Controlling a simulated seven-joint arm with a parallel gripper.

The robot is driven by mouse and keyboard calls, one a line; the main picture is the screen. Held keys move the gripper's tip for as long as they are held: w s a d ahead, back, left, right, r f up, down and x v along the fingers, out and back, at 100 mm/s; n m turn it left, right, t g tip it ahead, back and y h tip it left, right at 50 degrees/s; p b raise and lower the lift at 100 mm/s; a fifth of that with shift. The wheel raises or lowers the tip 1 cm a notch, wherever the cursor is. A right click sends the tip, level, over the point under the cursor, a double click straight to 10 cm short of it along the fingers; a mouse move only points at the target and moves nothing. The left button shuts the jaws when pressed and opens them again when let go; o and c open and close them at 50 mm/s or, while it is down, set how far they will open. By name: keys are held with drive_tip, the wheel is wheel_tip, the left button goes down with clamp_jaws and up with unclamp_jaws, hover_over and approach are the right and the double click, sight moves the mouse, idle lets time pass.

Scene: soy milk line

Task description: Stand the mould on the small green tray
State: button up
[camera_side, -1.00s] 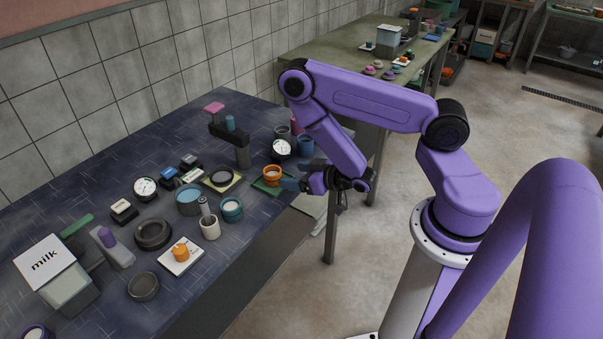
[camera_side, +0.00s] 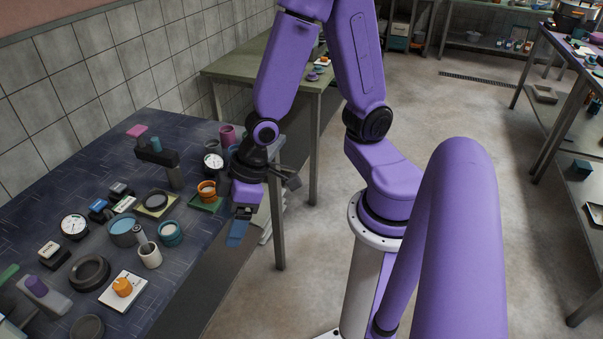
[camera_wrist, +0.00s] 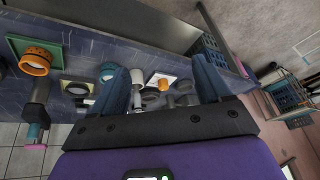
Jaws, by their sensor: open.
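The small green tray (camera_side: 215,207) lies near the front right edge of the dark blue table. An orange round cup with pale contents (camera_side: 207,192), which looks like the mould, stands upright on it. In the wrist view the orange cup (camera_wrist: 34,65) sits on the green tray (camera_wrist: 17,43) at the upper left. My gripper (camera_side: 237,238) is open and empty, in front of the tray and apart from the cup. In the wrist view its two blue fingers (camera_wrist: 162,75) are spread, with nothing held between them.
A round gauge (camera_side: 213,162), a pink cup (camera_side: 227,135) and a dark stand (camera_side: 160,158) are behind the tray. A teal cup (camera_side: 170,234), a pale cup (camera_side: 150,255) and a white scale with an orange knob (camera_side: 123,291) stand to the left. Floor is clear beyond the table's front edge.

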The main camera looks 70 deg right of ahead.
drive_tip(key=s+d+r+n+g+h, duration=0.1)
drive_tip(key=s+d+r+n, duration=0.1)
drive_tip(key=s, duration=0.4)
drive_tip(key=s+d+r+n+g+h, duration=0.1)
drive_tip(key=s+d+r+n+h, duration=0.1)
drive_tip(key=r, duration=0.5)
drive_tip(key=s+d+n, duration=0.1)
drive_tip(key=s+d, duration=0.1)
drive_tip(key=s, duration=0.1)
drive_tip(key=shift+s+d+r+g, duration=0.2)
drive_tip(key=shift+s+d+g, duration=0.15)
drive_tip(key=shift+s+g, duration=0.05)
